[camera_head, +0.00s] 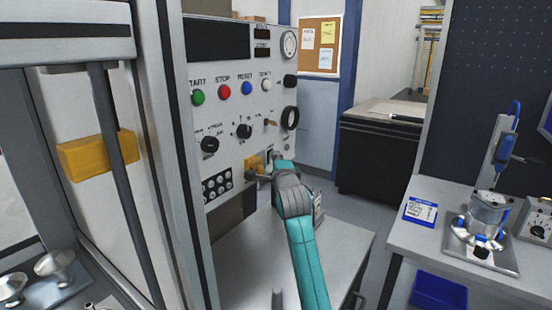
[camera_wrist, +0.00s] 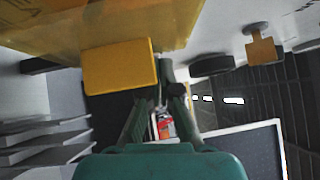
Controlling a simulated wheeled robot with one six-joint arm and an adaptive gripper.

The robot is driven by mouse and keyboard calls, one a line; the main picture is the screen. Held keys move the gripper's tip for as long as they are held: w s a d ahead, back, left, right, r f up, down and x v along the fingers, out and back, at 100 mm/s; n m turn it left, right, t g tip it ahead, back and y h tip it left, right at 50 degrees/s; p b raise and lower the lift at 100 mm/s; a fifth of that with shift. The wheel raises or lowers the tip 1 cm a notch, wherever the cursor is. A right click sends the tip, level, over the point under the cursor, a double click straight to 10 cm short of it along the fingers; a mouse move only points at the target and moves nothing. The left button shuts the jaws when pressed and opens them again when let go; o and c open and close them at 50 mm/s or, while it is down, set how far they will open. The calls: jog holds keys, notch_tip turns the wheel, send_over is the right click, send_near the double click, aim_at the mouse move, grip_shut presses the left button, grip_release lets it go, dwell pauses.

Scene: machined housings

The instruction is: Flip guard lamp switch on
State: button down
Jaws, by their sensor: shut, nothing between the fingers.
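A control panel (camera_head: 222,122) stands in front of me with buttons, dark knobs and a small tan lever (camera_head: 270,123). The labels by the lower controls are too small to read, so I cannot tell which one is the guard lamp switch. My gripper (camera_head: 262,173) is close to the panel's lower right part, beside a yellow block (camera_head: 252,162). In the wrist view my gripper (camera_wrist: 167,88) has its fingers together and empty, with the yellow block (camera_wrist: 120,66) just left of the tips. A small orange-tan piece (camera_wrist: 262,48) shows farther right. Contact with the panel cannot be told.
A grey frame post (camera_head: 170,150) stands close on the left. A grey table (camera_head: 330,245) lies below the panel. A bench (camera_head: 400,225) on the right holds a metal housing (camera_head: 487,212) and a blue-edged card (camera_head: 420,211). Floor lies between them.

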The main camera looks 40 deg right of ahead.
jog(key=shift+w, duration=0.1)
jog(key=shift+w+a+r+n+g, duration=0.2)
jog(key=shift+w+n+g, duration=0.2)
jog(key=shift+s, duration=0.1)
